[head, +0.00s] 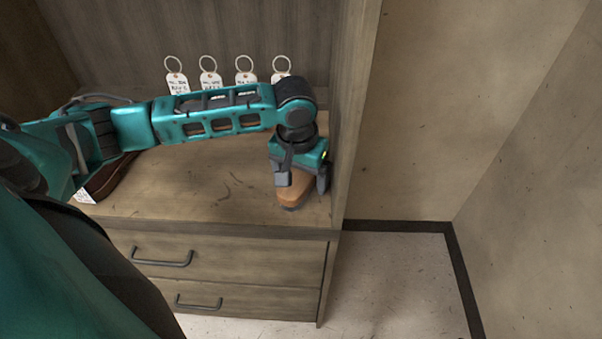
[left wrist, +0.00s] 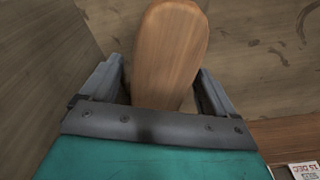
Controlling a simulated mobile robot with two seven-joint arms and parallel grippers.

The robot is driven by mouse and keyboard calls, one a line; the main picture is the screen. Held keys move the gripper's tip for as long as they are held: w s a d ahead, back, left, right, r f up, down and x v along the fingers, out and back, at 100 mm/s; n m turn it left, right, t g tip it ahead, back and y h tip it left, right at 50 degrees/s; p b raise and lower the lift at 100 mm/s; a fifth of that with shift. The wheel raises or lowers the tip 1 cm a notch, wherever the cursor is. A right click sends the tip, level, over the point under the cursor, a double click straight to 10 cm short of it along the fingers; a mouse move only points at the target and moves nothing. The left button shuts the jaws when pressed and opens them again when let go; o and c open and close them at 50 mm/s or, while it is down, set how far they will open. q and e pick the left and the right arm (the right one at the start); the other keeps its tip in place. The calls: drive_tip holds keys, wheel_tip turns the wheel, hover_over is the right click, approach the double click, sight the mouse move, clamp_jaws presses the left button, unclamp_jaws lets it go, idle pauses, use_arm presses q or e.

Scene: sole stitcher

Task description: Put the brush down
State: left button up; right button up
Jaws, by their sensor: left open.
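The brush (head: 293,194) has a light brown wooden back and lies on the wooden counter (head: 190,190) near its right front corner. In the left wrist view the brush (left wrist: 170,50) lies between the two grey fingers. My left gripper (head: 301,186) is open and points down over the brush, with a finger on each side. In the left wrist view the left gripper's fingers (left wrist: 163,95) stand apart from the wood, with a small gap at the sides. The far end of the brush is hidden under the gripper. My right gripper is not in view.
Several tags with rings (head: 208,72) hang along the back of the counter. A brown shoe (head: 108,178) is at the left, partly behind my arm. A side panel (head: 352,110) bounds the counter at the right. Drawers (head: 215,262) are below the front edge.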

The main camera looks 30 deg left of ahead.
sight(298, 176)
use_arm(q)
drive_tip(key=r+p, duration=0.1)
drive_tip(key=r, duration=0.2)
drive_tip(key=r+p, duration=0.1)
drive_tip(key=r, duration=0.3)
drive_tip(key=s+r+p, duration=0.1)
drive_tip(key=r, duration=0.3)
drive_tip(key=shift+s+d, duration=0.1)
drive_tip(key=shift+s+r, duration=0.1)
drive_tip(key=shift+r, duration=0.45)
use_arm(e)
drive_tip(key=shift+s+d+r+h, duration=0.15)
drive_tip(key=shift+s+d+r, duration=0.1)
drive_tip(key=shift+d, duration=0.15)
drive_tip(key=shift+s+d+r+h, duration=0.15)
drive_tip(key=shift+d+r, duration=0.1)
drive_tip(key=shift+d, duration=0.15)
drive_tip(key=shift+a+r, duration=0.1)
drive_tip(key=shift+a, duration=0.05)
use_arm(q)
drive_tip(key=shift+s, duration=0.1)
